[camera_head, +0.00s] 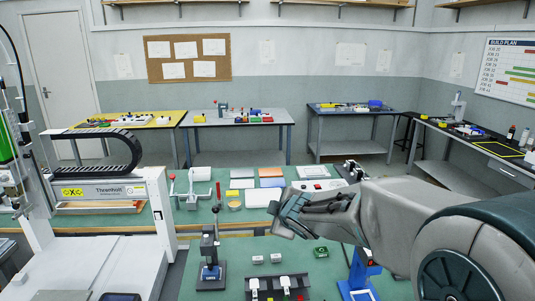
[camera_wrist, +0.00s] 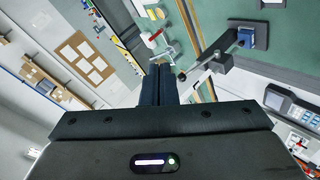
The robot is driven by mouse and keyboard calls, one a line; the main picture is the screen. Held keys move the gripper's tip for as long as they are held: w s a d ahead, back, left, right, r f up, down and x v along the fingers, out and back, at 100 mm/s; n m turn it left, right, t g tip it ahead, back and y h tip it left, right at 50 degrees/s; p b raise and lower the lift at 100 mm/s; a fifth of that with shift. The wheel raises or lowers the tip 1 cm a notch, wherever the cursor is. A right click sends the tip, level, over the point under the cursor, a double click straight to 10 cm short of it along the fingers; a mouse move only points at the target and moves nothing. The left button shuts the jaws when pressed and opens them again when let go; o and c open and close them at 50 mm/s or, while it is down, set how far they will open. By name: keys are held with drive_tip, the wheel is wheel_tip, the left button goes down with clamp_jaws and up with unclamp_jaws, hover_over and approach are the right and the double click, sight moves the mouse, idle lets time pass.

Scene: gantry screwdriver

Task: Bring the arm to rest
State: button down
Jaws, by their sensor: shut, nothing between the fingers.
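My gripper (camera_head: 284,219) is at the end of my grey arm, which reaches in from the right in the head view. It is held above the green bench and points left. In the wrist view my gripper's two dark fingers (camera_wrist: 159,84) lie side by side, closed together. Nothing shows between them. The gripper looks clear of the things on the bench.
Below my arm, a green bench (camera_head: 235,250) holds a small dark press (camera_head: 210,262), white parts, a green board (camera_head: 321,252) and a blue stand (camera_head: 360,275). A white gantry machine (camera_head: 110,195) stands left. Another green table with trays lies behind.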

drive_tip(key=s+d+m+g+h, duration=0.1)
drive_tip(key=s+d+m+h, duration=0.3)
drive_tip(key=s+d+m, duration=0.4)
drive_tip(key=s+d+f+m+g, duration=0.2)
drive_tip(key=s+d+m+g, duration=0.1)
drive_tip(key=s, duration=0.7)
drive_tip(key=s+d+f+m+g, duration=0.3)
drive_tip(key=s+m+g, duration=0.1)
drive_tip(key=s, duration=0.7)
drive_tip(key=shift+d+f+m, duration=0.2)
drive_tip(key=shift+f+m, duration=0.1)
drive_tip(key=shift+m, duration=0.3)
